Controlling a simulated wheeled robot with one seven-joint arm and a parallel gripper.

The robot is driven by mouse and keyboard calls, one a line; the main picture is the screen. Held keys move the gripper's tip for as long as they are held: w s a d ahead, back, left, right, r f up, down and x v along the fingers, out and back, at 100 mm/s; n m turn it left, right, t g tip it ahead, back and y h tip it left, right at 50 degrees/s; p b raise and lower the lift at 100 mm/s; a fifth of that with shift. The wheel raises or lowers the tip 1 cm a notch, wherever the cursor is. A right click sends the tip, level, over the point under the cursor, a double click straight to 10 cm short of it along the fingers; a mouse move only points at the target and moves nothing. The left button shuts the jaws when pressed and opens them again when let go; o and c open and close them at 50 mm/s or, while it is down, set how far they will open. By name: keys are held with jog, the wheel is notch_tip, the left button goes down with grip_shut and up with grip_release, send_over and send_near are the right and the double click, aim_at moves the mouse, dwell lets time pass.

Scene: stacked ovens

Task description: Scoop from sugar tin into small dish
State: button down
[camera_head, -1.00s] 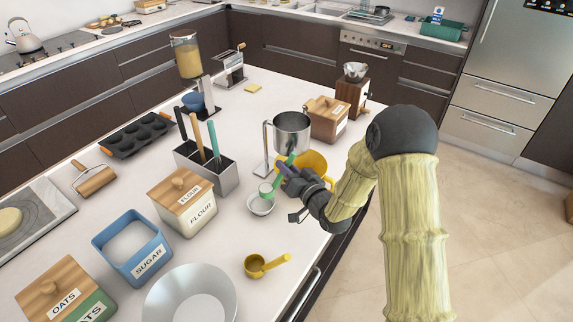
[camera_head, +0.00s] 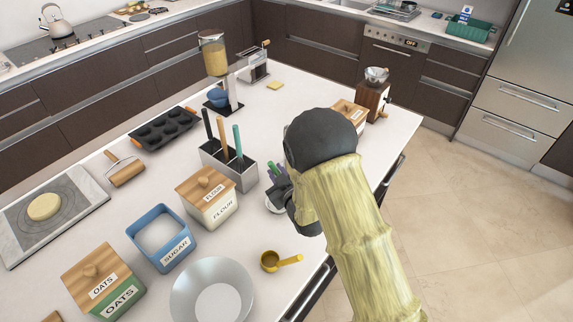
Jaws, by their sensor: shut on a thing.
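The blue sugar tin (camera_head: 178,252) stands open on the island at left, with white sugar inside. My gripper (camera_head: 279,180) is at the middle of the island, to the right of the tin and mostly hidden behind my own arm. It is shut on a green scoop (camera_head: 282,168), of which only a small part shows. Whether the scoop holds sugar or touches the dish cannot be seen.
A flour tin (camera_head: 213,212), a lidded oats tin (camera_head: 118,300), a large pale bowl (camera_head: 190,298) and a yellow measuring cup (camera_head: 270,261) stand around the sugar tin. A utensil holder (camera_head: 240,178) is left of the gripper. Clear counter lies between flour tin and yellow cup.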

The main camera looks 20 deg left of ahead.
jog(key=shift+s+a+n+p, duration=0.3)
jog(key=shift+a+n, duration=0.1)
jog(key=shift+a, duration=0.1)
jog(key=s+a+f+n+t+h+b, duration=0.1)
jog(key=s+a+f+n+h+b, duration=0.2)
jog(key=n, duration=0.5)
jog(key=shift+s+a+f+t+b, duration=0.45)
jog(key=shift+a+f, duration=0.7)
jog(key=shift+a, duration=0.65)
jog(key=shift+s+n, duration=0.1)
jog(key=shift+n, duration=0.2)
